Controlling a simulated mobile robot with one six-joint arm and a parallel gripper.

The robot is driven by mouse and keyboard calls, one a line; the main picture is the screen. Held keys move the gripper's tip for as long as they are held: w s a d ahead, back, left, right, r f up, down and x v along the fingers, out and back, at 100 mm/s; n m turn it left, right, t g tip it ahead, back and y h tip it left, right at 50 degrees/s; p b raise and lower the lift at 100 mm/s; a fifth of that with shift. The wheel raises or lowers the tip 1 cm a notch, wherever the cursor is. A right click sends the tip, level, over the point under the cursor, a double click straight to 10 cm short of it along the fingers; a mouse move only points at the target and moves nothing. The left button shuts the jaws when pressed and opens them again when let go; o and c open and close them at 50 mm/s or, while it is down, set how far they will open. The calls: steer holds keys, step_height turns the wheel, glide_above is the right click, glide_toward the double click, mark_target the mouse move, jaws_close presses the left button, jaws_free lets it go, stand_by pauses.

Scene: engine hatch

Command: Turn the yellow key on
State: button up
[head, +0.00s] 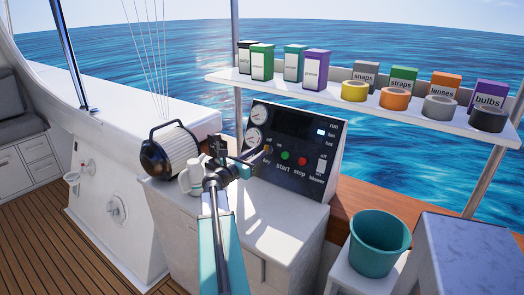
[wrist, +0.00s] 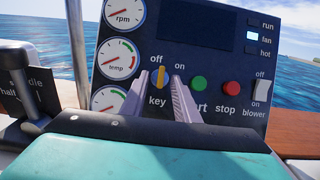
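The yellow key (wrist: 159,77) sits on the dark control panel (wrist: 210,60), above the word "key" and just below "off"; "on" is up to its right. Its grip looks about upright, toward "off". My gripper (wrist: 161,88) is open, with one pale finger on either side of the key in the wrist view. I cannot tell whether the fingers touch it or are still short of it. In the head view my gripper (head: 252,158) is close to the panel's lower left, near the small key (head: 268,149).
A green start button (wrist: 199,83), a red stop button (wrist: 232,88) and a blower switch (wrist: 262,90) are right of the key. The "fan" lamp (wrist: 252,36) is lit. A throttle lever (wrist: 15,65) stands left. A lantern (head: 170,152) and white mug (head: 192,178) are near my arm.

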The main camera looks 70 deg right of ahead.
steer(key=shift+p+x, duration=0.3)
steer(key=shift+x, duration=2.1)
